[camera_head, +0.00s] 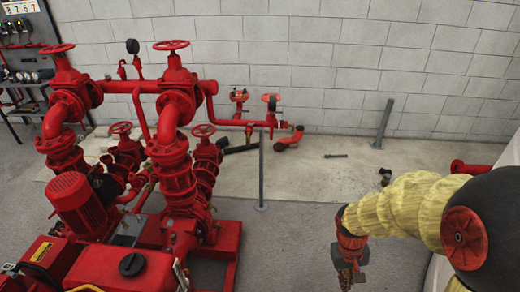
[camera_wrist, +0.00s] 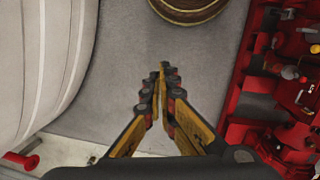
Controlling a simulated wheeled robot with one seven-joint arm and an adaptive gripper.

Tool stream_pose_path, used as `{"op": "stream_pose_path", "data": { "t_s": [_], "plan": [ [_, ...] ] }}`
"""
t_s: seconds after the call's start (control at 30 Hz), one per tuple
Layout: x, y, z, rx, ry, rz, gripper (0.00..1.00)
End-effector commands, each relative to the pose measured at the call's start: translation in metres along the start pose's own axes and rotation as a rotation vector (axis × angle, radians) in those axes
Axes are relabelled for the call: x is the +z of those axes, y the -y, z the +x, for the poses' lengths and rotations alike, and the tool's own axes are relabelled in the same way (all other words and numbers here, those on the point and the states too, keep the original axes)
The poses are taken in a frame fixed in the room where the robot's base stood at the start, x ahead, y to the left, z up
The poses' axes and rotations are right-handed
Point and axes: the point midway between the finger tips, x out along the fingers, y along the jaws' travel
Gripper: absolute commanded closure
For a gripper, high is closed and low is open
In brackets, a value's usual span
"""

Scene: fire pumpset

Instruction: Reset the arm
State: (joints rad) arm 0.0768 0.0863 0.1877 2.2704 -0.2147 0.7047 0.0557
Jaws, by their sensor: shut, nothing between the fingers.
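My arm enters from the right in the head view, with a cream sleeve and a dark joint with a red cap. My gripper (camera_head: 347,277) hangs down at its end over the grey floor. In the wrist view my gripper (camera_wrist: 163,70) has its yellow and black fingers together at the tips, with nothing between them. The red fire pumpset (camera_head: 178,180) stands at the left, apart from my gripper. Part of the pumpset (camera_wrist: 240,100) also shows along the right side of the wrist view.
Grey floor (camera_head: 310,240) is open between pumpset and arm. Metal posts (camera_head: 262,170) (camera_head: 383,125) stand near the block wall (camera_head: 330,60). A brown round container (camera_wrist: 188,8) and a large white body (camera_wrist: 40,70) show in the wrist view.

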Motion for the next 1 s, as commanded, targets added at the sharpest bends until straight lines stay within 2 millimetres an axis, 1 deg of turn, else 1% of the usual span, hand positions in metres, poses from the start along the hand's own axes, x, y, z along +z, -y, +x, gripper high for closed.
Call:
{"op": "stream_pose_path", "data": {
  "t_s": [0.03, 0.1, 0.3, 0.4, 0.6, 0.8, 0.9, 1.0],
  "plan": [
    [0.011, 0.003, -0.020, -0.010, -0.017, 0.007, 1.00],
    [0.026, 0.008, -0.043, -0.026, -0.033, 0.015, 1.00],
    [0.064, 0.025, -0.101, -0.077, -0.118, 0.048, 1.00],
    [0.079, 0.031, -0.126, -0.100, -0.184, 0.067, 1.00],
    [0.097, 0.038, -0.177, -0.123, -0.374, 0.082, 1.00],
    [0.110, 0.037, -0.221, -0.118, -0.538, 0.077, 1.00],
    [0.114, 0.037, -0.232, -0.117, -0.580, 0.075, 1.00],
    [0.116, 0.037, -0.237, -0.117, -0.598, 0.073, 1.00]
  ]
}}
